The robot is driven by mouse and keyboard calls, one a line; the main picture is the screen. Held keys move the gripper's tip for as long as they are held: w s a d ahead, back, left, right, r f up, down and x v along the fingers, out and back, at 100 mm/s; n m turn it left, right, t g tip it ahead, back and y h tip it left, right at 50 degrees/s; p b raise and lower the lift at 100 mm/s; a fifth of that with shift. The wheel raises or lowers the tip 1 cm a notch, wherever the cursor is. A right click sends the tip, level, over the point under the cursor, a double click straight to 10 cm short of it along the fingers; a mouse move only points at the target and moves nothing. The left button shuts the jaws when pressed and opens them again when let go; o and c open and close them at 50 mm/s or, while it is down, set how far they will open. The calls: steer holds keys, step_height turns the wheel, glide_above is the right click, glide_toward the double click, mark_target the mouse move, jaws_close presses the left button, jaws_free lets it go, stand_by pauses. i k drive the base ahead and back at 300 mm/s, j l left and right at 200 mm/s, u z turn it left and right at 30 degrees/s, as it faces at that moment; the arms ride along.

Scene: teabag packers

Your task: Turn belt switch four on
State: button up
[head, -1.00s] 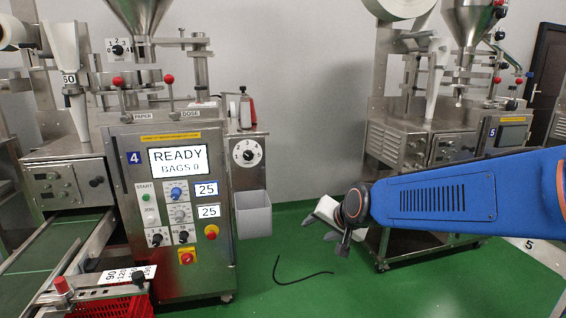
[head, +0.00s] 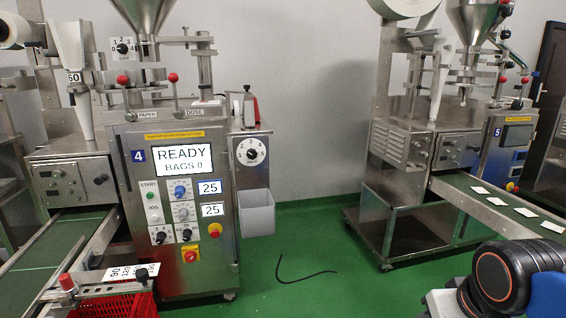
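Machine 4 (head: 215,265) stands at the left, with a blue "4" plate and a screen (head: 180,158) reading "READY BAGS 0". Low on its panel are two small black knob switches on white plates, a left one (head: 160,237) and a right one (head: 186,234). Their labels are too small to read, so I cannot tell which is the belt switch. The green belt (head: 50,247) runs out at the lower left. My arm shows only at the bottom right corner, well away from the panel. My gripper's fingers are out of view.
A red crate (head: 120,303) and a size scale stand in front of the belt. A grey bin (head: 256,212) hangs on the machine's right side. Machine 5 (head: 420,150) is at the right. A black cable (head: 300,277) lies on open green floor.

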mark_target(94, 263)
steer(key=u, duration=1.9)
